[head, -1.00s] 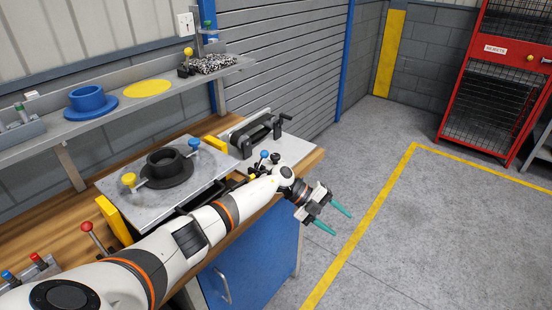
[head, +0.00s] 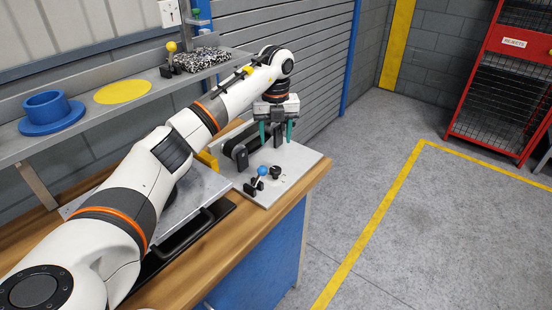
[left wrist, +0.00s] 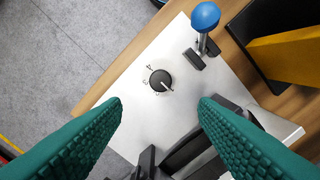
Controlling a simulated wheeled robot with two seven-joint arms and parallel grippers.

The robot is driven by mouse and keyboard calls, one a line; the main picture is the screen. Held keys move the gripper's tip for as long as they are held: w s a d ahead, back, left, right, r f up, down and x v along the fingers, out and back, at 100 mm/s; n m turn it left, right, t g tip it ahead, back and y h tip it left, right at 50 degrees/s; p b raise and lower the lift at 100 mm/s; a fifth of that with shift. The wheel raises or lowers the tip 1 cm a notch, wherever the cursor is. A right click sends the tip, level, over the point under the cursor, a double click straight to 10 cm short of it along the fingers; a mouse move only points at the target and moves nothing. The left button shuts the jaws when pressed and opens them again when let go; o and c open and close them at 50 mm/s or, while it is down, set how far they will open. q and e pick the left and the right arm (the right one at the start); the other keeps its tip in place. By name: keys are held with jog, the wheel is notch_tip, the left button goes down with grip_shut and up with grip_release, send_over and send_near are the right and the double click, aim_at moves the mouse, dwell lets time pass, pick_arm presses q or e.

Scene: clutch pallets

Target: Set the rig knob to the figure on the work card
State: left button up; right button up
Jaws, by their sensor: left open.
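The rig knob (head: 275,172) is a small black dial on a pale metal plate (head: 300,177) at the bench's right end. In the left wrist view the knob (left wrist: 160,81) has a white pointer line toward the lower right, with small dark marks around it, too small to read surely. My left gripper (head: 276,132) is above the plate, pointing down, its teal fingers apart and empty. In the left wrist view the knob lies just beyond the gap between the fingertips (left wrist: 161,104), untouched. I cannot make out a work card. My right gripper is not in view.
A blue-topped lever (head: 262,171) stands close left of the knob and a black belt unit (head: 238,148) behind it. My left arm covers part of the bench. A shelf with a blue flanged part (head: 52,111) runs above.

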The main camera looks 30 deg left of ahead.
aim_at(275, 169)
pick_arm(q)
jog(key=f, duration=0.2)
jog(key=s+f, duration=0.1)
jog(key=shift+d+p, duration=0.3)
jog(key=shift+p, duration=0.1)
jog(key=shift+f, duration=0.9)
jog(key=f, duration=0.2)
jog(key=f+p, duration=0.1)
jog(key=shift+w+a+f, duration=0.15)
jog(key=shift+w+a, duration=0.05)
jog(key=shift+w, duration=0.05)
jog(key=shift+f, duration=1.2)
jog(key=shift+c, duration=0.6)
jog(key=c, duration=0.9)
jog(key=shift+o, duration=0.2)
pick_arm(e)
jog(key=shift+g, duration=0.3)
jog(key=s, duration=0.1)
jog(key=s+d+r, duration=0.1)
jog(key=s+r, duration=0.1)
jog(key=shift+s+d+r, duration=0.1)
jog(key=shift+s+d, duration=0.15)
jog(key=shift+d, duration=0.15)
